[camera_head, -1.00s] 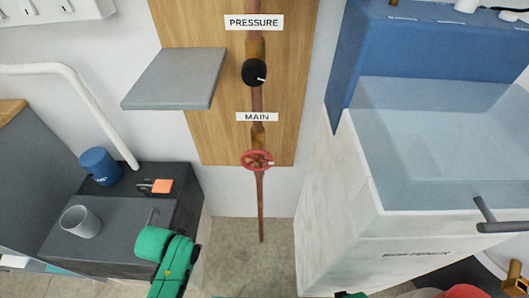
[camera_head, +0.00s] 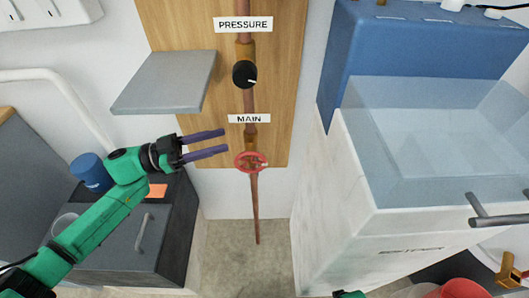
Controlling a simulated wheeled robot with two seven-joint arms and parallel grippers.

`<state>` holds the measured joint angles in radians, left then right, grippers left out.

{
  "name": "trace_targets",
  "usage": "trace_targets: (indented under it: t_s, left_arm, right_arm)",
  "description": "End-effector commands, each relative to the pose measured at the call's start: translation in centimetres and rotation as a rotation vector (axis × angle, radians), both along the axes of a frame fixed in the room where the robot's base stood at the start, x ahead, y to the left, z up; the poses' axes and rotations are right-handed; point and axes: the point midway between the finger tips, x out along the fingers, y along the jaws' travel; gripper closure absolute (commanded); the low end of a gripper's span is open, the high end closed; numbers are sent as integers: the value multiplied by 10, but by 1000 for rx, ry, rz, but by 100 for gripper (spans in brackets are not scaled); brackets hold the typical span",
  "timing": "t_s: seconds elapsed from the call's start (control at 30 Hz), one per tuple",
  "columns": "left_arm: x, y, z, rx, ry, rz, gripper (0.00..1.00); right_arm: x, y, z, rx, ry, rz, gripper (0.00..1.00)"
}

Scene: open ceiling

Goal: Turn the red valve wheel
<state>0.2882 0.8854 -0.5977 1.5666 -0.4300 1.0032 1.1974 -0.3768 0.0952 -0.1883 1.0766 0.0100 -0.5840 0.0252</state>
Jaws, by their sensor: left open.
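The red valve wheel (camera_head: 250,161) is mounted on a vertical copper pipe (camera_head: 254,205), under a white label reading MAIN (camera_head: 249,118). My left gripper (camera_head: 224,143) comes in from the left with its two purple-grey fingers parted and empty. In the picture its fingertips are just left of the wheel and slightly above it, with a visible gap. How far the gripper is from the wheel in depth is hard to tell. Only a small green piece of my right arm shows at the bottom edge; its gripper is out of view.
A black gauge knob (camera_head: 244,74) sits higher on the pipe, below the PRESSURE label. A grey shelf (camera_head: 165,82) juts out at upper left. A white cabinet with a clear and blue tank (camera_head: 430,60) stands at right. A blue cup (camera_head: 90,171) is behind my left arm.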

Motion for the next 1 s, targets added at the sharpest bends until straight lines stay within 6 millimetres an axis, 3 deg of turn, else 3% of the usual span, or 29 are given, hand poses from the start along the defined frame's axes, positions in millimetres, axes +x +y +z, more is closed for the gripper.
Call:
trace_targets:
  t_s: [0.13, 0.27, 0.37, 0.7, 0.83, 1.0]
  left_arm:
    - [-29, 26, -4, 77, 83, -202, 55]
    - [-36, 24, -4, 86, 104, -244, 55]
    - [-37, 5, -3, 83, 103, -245, 55]
    - [-36, -85, -2, 79, 98, -243, 55]
    - [-36, -107, -3, 81, 99, -242, 55]
    - [-36, -116, -3, 82, 99, -240, 55]
  right_arm:
    - [0, 0, 0, 0, 0, 0, 50]
    - [-1, 0, 0, 0, 1, 0, 50]
    - [-3, -1, 0, -1, 1, 2, 50]
    - [-13, -5, -3, -5, 2, 7, 50]
    - [-15, -5, -5, -5, 3, 7, 50]
    - [-16, -5, -5, -6, 5, 7, 50]
